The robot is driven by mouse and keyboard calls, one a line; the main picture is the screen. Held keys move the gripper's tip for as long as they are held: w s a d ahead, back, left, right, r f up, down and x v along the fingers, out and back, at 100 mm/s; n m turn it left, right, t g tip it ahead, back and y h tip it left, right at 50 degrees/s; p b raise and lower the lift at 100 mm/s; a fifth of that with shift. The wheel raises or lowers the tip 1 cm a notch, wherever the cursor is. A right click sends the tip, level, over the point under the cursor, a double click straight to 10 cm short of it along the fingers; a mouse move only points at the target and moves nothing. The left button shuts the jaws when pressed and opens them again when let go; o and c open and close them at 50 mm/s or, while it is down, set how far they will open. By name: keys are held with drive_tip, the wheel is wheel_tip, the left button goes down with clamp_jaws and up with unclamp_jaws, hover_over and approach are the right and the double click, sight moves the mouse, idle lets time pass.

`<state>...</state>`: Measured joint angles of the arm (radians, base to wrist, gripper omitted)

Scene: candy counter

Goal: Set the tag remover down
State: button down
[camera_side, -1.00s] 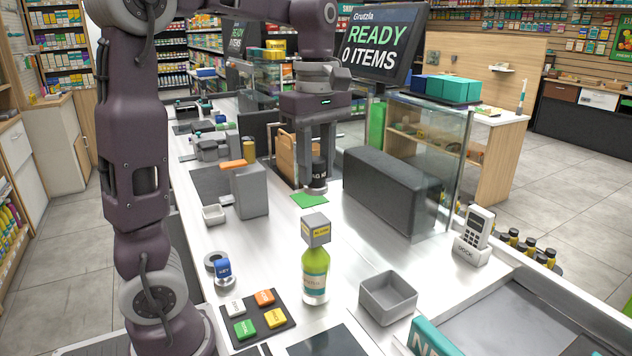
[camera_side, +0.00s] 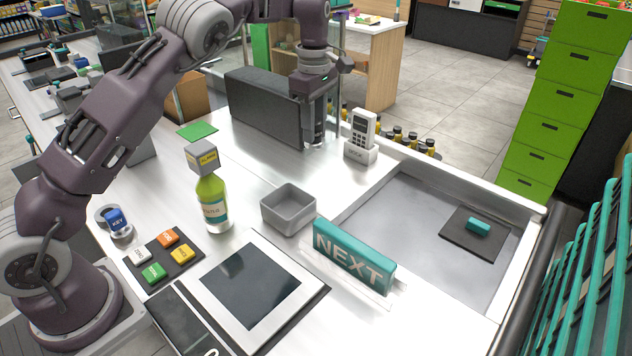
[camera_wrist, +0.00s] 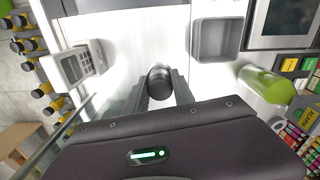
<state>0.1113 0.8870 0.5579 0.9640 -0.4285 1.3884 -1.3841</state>
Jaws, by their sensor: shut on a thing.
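The tag remover, a short black cylinder (camera_wrist: 159,83), is between the fingers of my gripper (camera_side: 318,136). My gripper is shut on it. In the side view the tag remover (camera_side: 317,130) is partly hidden by the fingers. It is low, at or just above the counter, right of the long dark grey block (camera_side: 262,105); I cannot tell if it touches. A green mat (camera_side: 197,131) lies empty farther left. A green bottle (camera_side: 213,203) stands upright with a grey box-shaped tag (camera_side: 202,158) on its top.
A handheld terminal in its dock (camera_side: 361,148) stands close to the right of my gripper. A grey open bin (camera_side: 289,210) and a teal NEXT bar (camera_side: 352,258) stand nearer the front. Counter between gripper and bin is clear.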

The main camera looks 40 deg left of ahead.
drive_tip(key=f, duration=1)
drive_tip(key=shift+w+d+f, duration=0.2)
drive_tip(key=shift+w+f, duration=0.05)
drive_tip(key=shift+f, duration=0.05)
drive_tip(key=shift+f, duration=0.2)
drive_tip(key=c, duration=1.1)
unclamp_jaws()
drive_tip(key=shift+o, duration=0.2)
wheel_tip(320, 180, up, 13)
drive_tip(key=shift+f, duration=0.15)
